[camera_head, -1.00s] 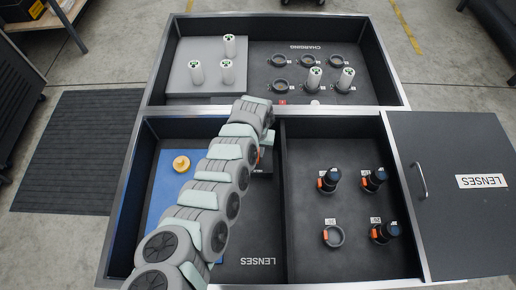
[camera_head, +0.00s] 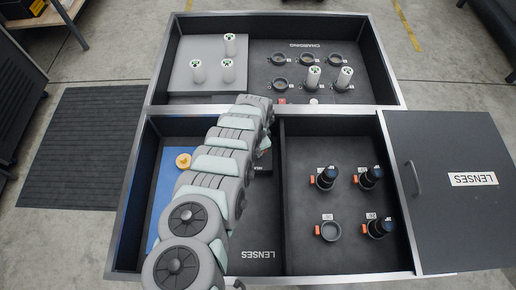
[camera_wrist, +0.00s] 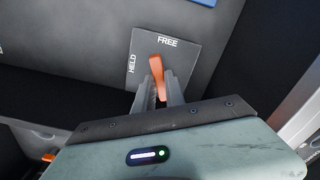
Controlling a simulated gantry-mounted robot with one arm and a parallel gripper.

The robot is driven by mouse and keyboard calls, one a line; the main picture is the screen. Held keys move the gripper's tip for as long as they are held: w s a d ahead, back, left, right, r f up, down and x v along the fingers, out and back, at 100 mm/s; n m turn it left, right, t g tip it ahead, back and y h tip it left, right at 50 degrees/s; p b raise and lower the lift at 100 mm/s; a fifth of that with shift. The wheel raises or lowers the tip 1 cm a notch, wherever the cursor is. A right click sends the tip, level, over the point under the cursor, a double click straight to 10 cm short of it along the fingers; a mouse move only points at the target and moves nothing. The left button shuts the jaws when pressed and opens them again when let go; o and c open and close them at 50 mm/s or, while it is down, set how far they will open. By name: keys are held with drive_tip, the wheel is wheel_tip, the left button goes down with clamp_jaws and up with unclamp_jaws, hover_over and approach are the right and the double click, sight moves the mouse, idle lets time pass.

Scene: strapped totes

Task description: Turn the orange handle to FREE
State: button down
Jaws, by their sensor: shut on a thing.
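The orange handle (camera_wrist: 157,72) shows in the wrist view on a grey plate (camera_wrist: 180,52). The plate is marked FREE at its top and HELD at its left side. The handle points up towards the FREE mark, leaning slightly to its left. My gripper (camera_wrist: 158,90) is shut on the lower part of the handle, one finger on each side. In the head view my arm hides the handle and the gripper.
In the head view, the left lens bay has a blue mat (camera_head: 166,185) with a yellow round object (camera_head: 183,160). The right bay holds several dark lenses (camera_head: 326,178) and an empty ring (camera_head: 330,231). White cylinders (camera_head: 230,45) stand in the back tray. A lid (camera_head: 455,200) lies at the right.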

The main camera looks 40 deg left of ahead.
drive_tip(key=m, duration=0.5)
drive_tip(key=shift+m, duration=0.3)
idle(0.4)
drive_tip(key=c, duration=1.4)
unclamp_jaws()
wheel_tip(320, 180, up, 11)
drive_tip(key=p, duration=0.3)
